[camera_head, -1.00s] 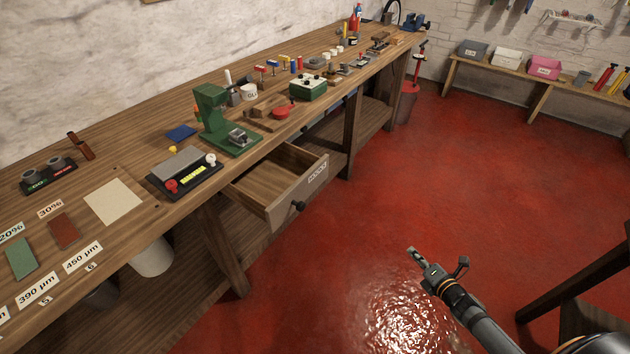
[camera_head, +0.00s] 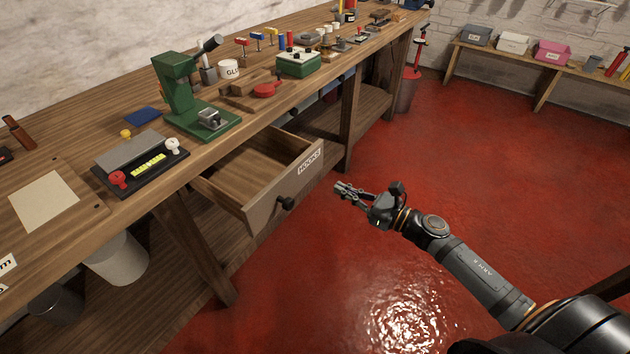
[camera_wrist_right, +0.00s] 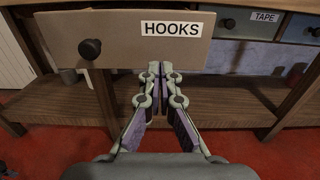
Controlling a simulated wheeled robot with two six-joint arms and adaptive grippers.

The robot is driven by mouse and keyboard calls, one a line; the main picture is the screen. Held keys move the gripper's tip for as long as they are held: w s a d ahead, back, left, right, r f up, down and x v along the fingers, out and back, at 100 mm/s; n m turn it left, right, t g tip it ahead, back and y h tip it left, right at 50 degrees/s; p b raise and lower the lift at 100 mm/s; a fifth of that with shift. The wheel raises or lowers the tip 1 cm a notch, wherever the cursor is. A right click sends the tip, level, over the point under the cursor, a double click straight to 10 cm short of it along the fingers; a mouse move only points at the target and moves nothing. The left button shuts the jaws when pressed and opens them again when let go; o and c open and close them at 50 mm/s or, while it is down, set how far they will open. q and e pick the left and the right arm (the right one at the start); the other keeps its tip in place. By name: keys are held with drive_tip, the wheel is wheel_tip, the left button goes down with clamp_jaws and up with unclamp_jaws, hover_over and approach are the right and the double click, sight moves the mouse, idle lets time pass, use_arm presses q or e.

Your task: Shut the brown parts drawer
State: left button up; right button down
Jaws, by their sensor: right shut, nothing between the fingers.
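The brown parts drawer (camera_head: 262,205) is pulled out from under the workbench (camera_head: 150,208) and looks empty inside. Its front carries a HOOKS label and a black round knob (camera_head: 286,203). The drawer front (camera_wrist_right: 120,52) also fills the upper part of the right wrist view, with the knob (camera_wrist_right: 90,48) at its left. My right gripper (camera_head: 342,188) is shut and empty, out in front of the drawer's right part. In the wrist view its fingertips (camera_wrist_right: 160,68) show at the lower edge of the front, below the label; contact cannot be told. My left gripper is not in view.
A green press (camera_head: 195,105), a clamp fixture (camera_head: 140,163) and a green box (camera_head: 298,62) stand on the bench above. A TAPE drawer (camera_wrist_right: 262,20) is to the right. A bench leg (camera_head: 352,115) stands beside the drawer. The red floor in front is clear.

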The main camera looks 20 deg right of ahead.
sight(305, 172)
drive_tip(key=p+x, duration=0.2)
drive_tip(key=x, duration=0.6)
drive_tip(key=shift+w+r, duration=0.1)
drive_tip(key=shift+w+a, duration=0.3)
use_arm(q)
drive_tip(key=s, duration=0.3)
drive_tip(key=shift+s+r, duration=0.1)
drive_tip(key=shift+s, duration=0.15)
